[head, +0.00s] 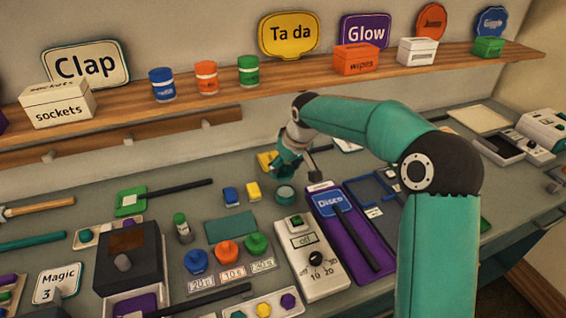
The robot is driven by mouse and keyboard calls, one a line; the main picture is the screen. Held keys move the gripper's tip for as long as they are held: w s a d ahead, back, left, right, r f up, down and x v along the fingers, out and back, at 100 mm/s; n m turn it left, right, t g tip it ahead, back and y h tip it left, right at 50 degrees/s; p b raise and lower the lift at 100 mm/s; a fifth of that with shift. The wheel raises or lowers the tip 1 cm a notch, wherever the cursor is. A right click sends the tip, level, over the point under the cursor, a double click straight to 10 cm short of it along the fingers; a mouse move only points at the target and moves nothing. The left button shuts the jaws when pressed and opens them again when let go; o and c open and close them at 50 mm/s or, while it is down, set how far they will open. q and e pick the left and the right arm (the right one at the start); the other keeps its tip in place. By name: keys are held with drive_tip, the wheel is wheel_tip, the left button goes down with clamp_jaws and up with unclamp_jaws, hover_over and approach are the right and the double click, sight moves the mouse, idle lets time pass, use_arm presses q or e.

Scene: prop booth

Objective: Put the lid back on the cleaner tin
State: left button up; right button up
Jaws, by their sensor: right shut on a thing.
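A small round teal tin (285,195) with a pale top stands on the grey bench near the middle of the view; it looks like the cleaner tin. My right gripper (286,168) is just behind and above it, pointing down, small and partly dark. It is shut on a small teal piece that looks like the lid, though the fingers hide most of it. I cannot tell whether this piece touches the tin; it appears apart from it. My left gripper is not in view.
A purple case with a blue Disco sign (329,203) and a white switch box (311,262) lie right and in front of the tin. Blue and yellow blocks (253,191) stand to its left. Orange and green knobs (256,243) are nearer. A wooden shelf (290,75) runs behind.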

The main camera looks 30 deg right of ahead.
sight(284, 191)
drive_tip(key=shift+s+d+f+b, duration=0.15)
drive_tip(key=shift+f+b, duration=0.55)
drive_tip(key=shift+f, duration=0.2)
drive_tip(key=shift+f+b, duration=1.65)
drive_tip(key=shift+f, duration=0.55)
drive_tip(key=shift+s+r, duration=0.15)
drive_tip(key=shift+s, duration=0.05)
drive_tip(key=shift+f, duration=0.2)
drive_tip(key=o, duration=1.1)
drive_tip(key=shift+r, duration=0.1)
drive_tip(key=shift+r+p, duration=2.65)
drive_tip(key=shift+r, duration=0.8)
